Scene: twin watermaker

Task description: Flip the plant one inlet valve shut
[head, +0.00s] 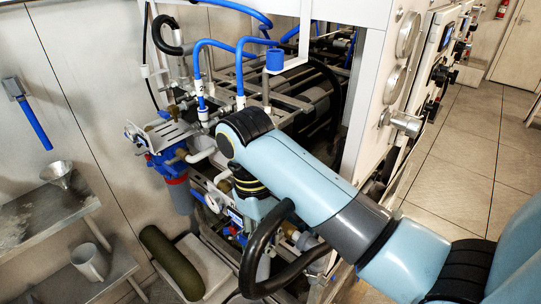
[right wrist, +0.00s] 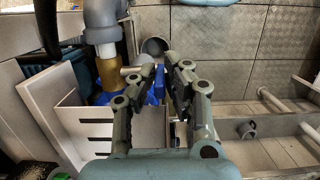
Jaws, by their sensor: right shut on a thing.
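My right arm (head: 300,180) reaches in from the lower right, with its wrist bent downward over the pipework. In the right wrist view my right gripper (right wrist: 158,78) is shut on a small blue part, which looks like the lever of the inlet valve (right wrist: 158,88). The fingers cover much of it, so its exact angle cannot be told. A brass-coloured fitting (right wrist: 111,72) on a grey pipe (right wrist: 103,20) stands just left of the fingers. In the head view the wrist hides the fingertips and the lever. My left gripper is not in view.
Blue hoses (head: 215,44) and a metal frame (head: 365,90) surround the work area. Floor at right is clear.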

